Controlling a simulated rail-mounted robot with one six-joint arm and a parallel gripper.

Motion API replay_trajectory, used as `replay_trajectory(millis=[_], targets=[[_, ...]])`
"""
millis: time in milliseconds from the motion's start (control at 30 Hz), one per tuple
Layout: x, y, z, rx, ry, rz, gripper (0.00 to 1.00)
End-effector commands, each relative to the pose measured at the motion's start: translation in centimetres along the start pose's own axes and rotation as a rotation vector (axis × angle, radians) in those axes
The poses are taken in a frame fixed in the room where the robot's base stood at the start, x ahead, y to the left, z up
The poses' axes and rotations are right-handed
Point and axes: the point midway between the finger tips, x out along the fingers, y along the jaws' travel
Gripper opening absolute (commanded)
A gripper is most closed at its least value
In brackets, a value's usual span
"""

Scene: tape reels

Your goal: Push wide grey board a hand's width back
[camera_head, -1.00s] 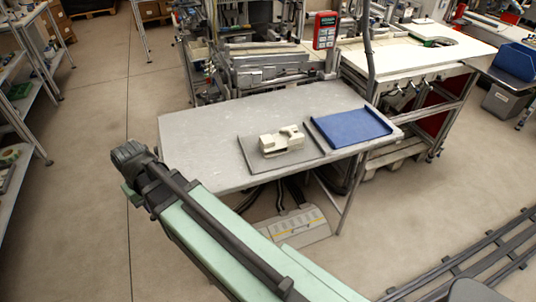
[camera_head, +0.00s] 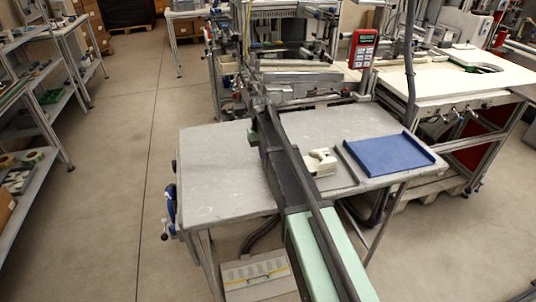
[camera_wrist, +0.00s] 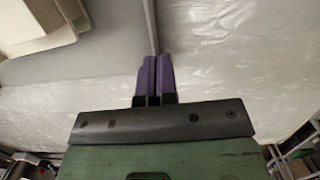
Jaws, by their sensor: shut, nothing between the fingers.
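The wide grey board (camera_head: 343,179) lies flat on the grey table, partly hidden behind my arm in the head view. White blocky parts (camera_head: 321,162) rest on it. In the wrist view the board (camera_wrist: 95,52) fills the upper left, with the white part (camera_wrist: 30,25) on it. My gripper (camera_wrist: 155,57) is shut and empty, its two purple fingers together. The fingertips overlap the board's edge in the wrist view; I cannot tell whether they touch it. The fingers are hidden in the head view.
A blue tray (camera_head: 389,154) lies close to the right of the board. The grey table (camera_head: 215,170) is bare on the left. Machinery with a metal beam (camera_head: 298,88) stands behind the table's back edge. A red handheld panel (camera_head: 363,48) hangs at the back right.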

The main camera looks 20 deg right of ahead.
Motion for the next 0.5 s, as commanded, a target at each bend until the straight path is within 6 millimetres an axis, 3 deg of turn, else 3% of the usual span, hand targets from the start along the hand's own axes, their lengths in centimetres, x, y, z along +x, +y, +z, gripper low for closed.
replay_trajectory(millis=[400, 467, 500], targets=[[1.6, 0.0, 9.1, 0.000, 0.000, 0.000, 0.00], [1.7, 0.0, 10.0, 0.000, 0.000, 0.000, 0.00], [3.0, 0.0, 9.3, -0.001, 0.001, 0.000, 0.00]])
